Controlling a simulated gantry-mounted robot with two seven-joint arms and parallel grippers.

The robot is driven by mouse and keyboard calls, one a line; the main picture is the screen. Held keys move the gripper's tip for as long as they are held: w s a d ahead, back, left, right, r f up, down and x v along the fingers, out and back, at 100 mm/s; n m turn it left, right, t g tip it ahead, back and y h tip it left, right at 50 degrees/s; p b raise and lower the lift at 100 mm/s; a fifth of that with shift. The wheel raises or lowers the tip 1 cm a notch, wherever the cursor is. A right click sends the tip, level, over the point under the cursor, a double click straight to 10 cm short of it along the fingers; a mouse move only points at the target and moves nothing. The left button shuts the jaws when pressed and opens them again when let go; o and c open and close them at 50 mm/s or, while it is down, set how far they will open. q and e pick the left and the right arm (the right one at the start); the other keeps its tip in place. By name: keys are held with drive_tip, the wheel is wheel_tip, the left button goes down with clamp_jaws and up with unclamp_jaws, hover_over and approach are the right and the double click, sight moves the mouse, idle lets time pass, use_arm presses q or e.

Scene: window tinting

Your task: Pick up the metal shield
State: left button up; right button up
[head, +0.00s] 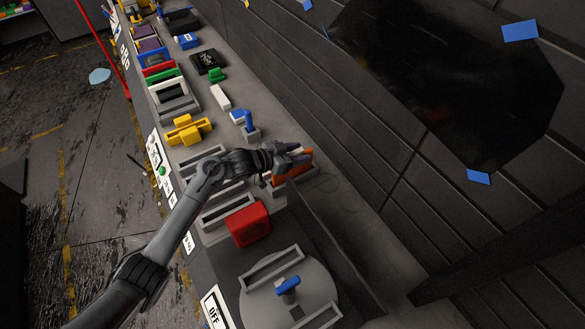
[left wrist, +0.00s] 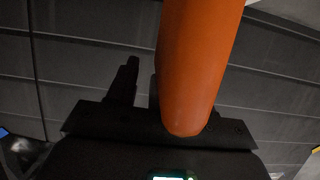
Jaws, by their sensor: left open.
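My left gripper (head: 298,158) is over the bench's middle, open, right at an orange object (head: 293,172). In the left wrist view the orange object (left wrist: 198,65) is a large rounded bar. It covers part of the jaws (left wrist: 138,85), and I cannot tell whether they touch it. No thing is clearly identifiable as the metal shield. A round light-grey plate (head: 262,308) with two bar handles and a blue knob (head: 288,285) lies at the near end of the bench, apart from my gripper. My right gripper is not in view.
A red block (head: 248,225) stands between my gripper and the round plate. Yellow (head: 188,130), white (head: 220,97), blue and green items line the bench farther off. A dark wall with a black sheet (head: 450,80) and blue tape (head: 520,30) rises at right.

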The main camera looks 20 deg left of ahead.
use_arm(q)
clamp_jaws()
drive_tip(key=shift+r, duration=0.15)
idle(0.4)
